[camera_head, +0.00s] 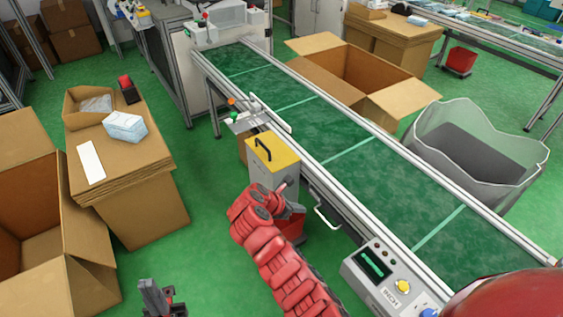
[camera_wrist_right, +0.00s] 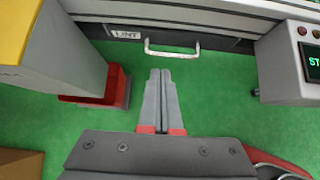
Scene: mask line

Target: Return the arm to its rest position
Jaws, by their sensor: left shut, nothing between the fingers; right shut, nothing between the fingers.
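My right arm (camera_head: 285,265) is red and reaches up from the bottom middle of the head view. Its gripper (camera_head: 294,208) is beside the conveyor, close to the grey cabinet with the yellow top (camera_head: 270,152). In the right wrist view this gripper (camera_wrist_right: 161,72) has its two grey fingers together, empty, above the green floor. They point towards the white handle (camera_wrist_right: 172,50) under the conveyor, with no contact clearly visible. My left gripper (camera_head: 163,298) shows at the bottom left of the head view, dark grey, shut and empty, over the floor.
The conveyor (camera_head: 350,155) runs diagonally, its belt empty. A control box (camera_head: 385,280) stands at its near side. Cartons with a blue-white pack (camera_head: 125,126) and an open box (camera_head: 45,230) stand left. A bin (camera_head: 485,145) is right. Green floor is free between cartons and conveyor.

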